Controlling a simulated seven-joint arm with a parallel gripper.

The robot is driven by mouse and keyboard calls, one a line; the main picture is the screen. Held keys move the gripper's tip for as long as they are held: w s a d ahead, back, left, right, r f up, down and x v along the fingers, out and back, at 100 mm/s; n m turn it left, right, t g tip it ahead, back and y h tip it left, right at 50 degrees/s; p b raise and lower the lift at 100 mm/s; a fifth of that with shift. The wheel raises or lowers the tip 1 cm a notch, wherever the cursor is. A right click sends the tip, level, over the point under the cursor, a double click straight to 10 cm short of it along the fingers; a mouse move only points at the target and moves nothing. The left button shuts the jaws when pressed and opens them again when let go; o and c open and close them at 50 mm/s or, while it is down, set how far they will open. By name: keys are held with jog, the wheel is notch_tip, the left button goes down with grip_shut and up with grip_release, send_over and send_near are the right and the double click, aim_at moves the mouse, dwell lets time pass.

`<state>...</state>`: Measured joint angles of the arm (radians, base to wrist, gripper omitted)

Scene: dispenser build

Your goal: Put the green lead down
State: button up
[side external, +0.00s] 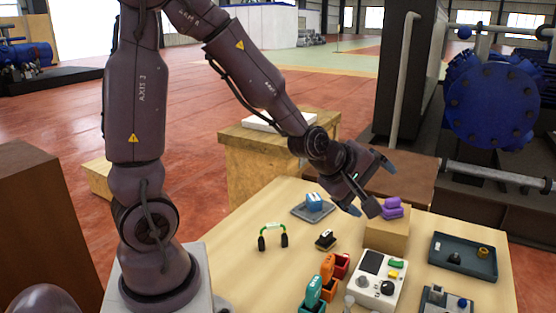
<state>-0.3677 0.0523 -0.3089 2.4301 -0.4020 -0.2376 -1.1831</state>
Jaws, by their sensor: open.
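The green lead (272,227) stands as a small arch on the wooden table, with its two dark ends resting on the tabletop. It is at the left part of the table, clear of other objects. My gripper (366,188) is open, to the right of the lead and above the table, near the wooden block. I see nothing held between its fingers, though the arm's angle partly hides the gap.
A purple piece (391,207) sits on a wooden block (386,238) close to my gripper. A blue piece (314,200) lies on a grey plate. A white control box (381,279), orange-handled tools (327,271) and a dark tray (463,268) occupy the right and front.

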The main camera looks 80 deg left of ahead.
jog(key=s+d+r+m+g+h, duration=0.1)
jog(key=s+r+m, duration=0.3)
jog(key=s+m, duration=0.5)
jog(key=s+d+r+m+g, duration=0.2)
jog(key=s+r+m, duration=0.3)
jog(key=s+m, duration=0.4)
jog(key=shift+d+m+g+h, duration=0.4)
jog(key=shift+m+g, duration=0.3)
